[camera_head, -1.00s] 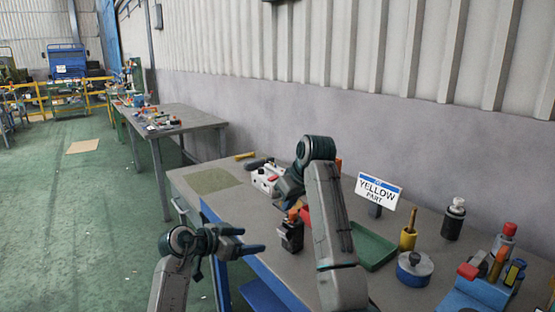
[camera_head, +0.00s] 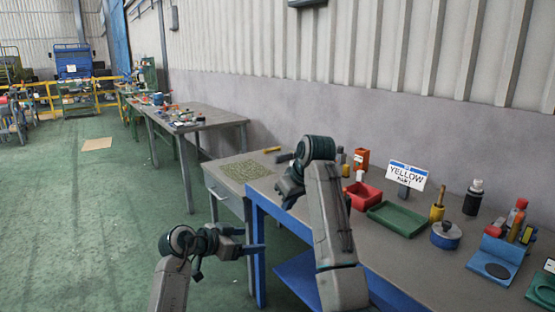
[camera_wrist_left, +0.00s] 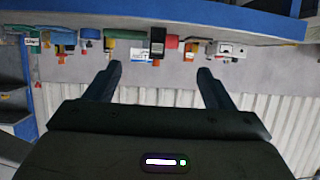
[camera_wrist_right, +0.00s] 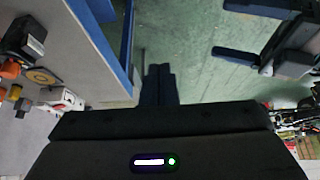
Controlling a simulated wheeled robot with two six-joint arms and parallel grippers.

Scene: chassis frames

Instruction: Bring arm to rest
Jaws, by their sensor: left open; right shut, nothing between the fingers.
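My left gripper (camera_head: 256,247) is at the lower middle of the head view, in front of the blue workbench leg as seen there. In the left wrist view its two fingers (camera_wrist_left: 160,82) are wide apart with nothing gripped. My right gripper (camera_head: 287,190) is higher, at the bench's near edge in the picture, and is partly hidden by its own arm. In the right wrist view its fingers (camera_wrist_right: 158,75) are together and empty. My left gripper's fingers (camera_wrist_right: 232,32) also show there, with a clear gap between the two grippers.
The workbench (camera_head: 415,262) on the right carries a red bin (camera_head: 363,195), a green tray (camera_head: 397,219), a "YELLOW PART" sign (camera_head: 407,177), a blue holder (camera_head: 497,262) and several tools. Another table (camera_head: 187,122) stands farther back. Green floor (camera_head: 90,220) on the left is open.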

